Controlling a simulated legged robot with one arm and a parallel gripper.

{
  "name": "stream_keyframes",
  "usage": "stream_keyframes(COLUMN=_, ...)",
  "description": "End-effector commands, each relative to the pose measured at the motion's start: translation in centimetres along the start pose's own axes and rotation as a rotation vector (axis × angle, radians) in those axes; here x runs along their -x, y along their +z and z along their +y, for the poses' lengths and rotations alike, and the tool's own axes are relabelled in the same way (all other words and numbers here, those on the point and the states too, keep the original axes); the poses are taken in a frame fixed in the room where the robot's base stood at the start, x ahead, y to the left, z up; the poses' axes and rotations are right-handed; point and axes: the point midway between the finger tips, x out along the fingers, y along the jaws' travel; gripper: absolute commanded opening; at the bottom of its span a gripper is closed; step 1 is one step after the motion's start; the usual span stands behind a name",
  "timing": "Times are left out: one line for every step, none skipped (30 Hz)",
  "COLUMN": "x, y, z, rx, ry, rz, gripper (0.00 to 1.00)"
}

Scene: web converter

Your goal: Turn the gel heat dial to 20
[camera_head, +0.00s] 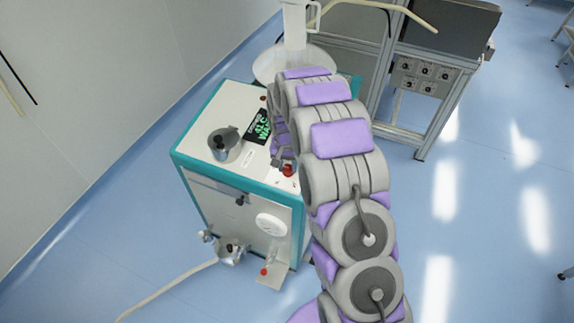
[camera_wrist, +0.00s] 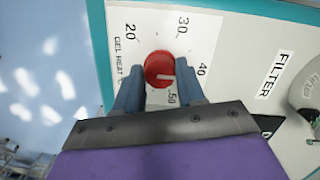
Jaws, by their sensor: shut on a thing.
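The gel heat dial (camera_wrist: 160,66) is a round red knob with a white mark, on a white panel marked 20, 30, 40 and 50. Its white mark points to the right in the wrist view, roughly between 40 and 50. My gripper (camera_wrist: 160,84) has its two blue-grey fingers on either side of the knob and is shut on it. In the head view the red dial (camera_head: 288,170) is on the machine's top near its right front edge, and my arm hides most of the gripper.
The white and teal machine (camera_head: 230,180) carries a metal cup (camera_head: 224,146) and a dark display with green digits (camera_head: 262,127). A FILTER label (camera_wrist: 273,76) is to the dial's right. A metal-framed bench (camera_head: 425,80) stands behind at right. The blue floor at right is mostly clear.

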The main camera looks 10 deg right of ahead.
Motion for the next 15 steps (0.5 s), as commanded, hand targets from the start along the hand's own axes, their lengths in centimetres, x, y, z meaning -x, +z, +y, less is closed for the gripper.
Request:
stream_keyframes(x=-0.02, y=0.13, z=-0.11, rx=0.003, ry=0.000, rz=-0.003, gripper=0.09)
stream_keyframes(x=-0.01, y=0.14, z=-0.12, rx=0.006, ry=0.000, rz=-0.003, gripper=0.09)
stream_keyframes(x=0.00, y=0.15, z=-0.13, rx=0.011, ry=0.001, rz=-0.003, gripper=0.09)
stream_keyframes(x=0.02, y=0.16, z=-0.14, rx=0.016, ry=0.002, rz=-0.003, gripper=0.09)
stream_keyframes(x=0.03, y=0.17, z=-0.14, rx=0.023, ry=0.003, rz=-0.004, gripper=0.09)
stream_keyframes(x=0.05, y=0.18, z=-0.15, rx=0.035, ry=0.005, rz=-0.004, gripper=0.09)
stream_keyframes(x=0.07, y=0.18, z=-0.14, rx=0.046, ry=0.007, rz=-0.004, gripper=0.09)
stream_keyframes(x=0.09, y=0.18, z=-0.15, rx=0.058, ry=0.009, rz=-0.004, gripper=0.09)
stream_keyframes(x=0.13, y=0.18, z=-0.14, rx=0.077, ry=0.012, rz=-0.004, gripper=0.09)
stream_keyframes(x=0.16, y=0.19, z=-0.14, rx=0.094, ry=0.014, rz=-0.004, gripper=0.09)
stream_keyframes(x=0.18, y=0.18, z=-0.14, rx=0.111, ry=0.017, rz=-0.004, gripper=0.09)
stream_keyframes(x=0.22, y=0.19, z=-0.14, rx=0.138, ry=0.021, rz=-0.004, gripper=0.09)
stream_keyframes(x=0.24, y=0.20, z=-0.15, rx=0.160, ry=0.025, rz=-0.004, gripper=0.09)
stream_keyframes(x=0.27, y=0.19, z=-0.16, rx=0.182, ry=0.028, rz=-0.004, gripper=0.09)
stream_keyframes(x=0.29, y=0.20, z=-0.17, rx=0.215, ry=0.033, rz=-0.004, gripper=0.09)
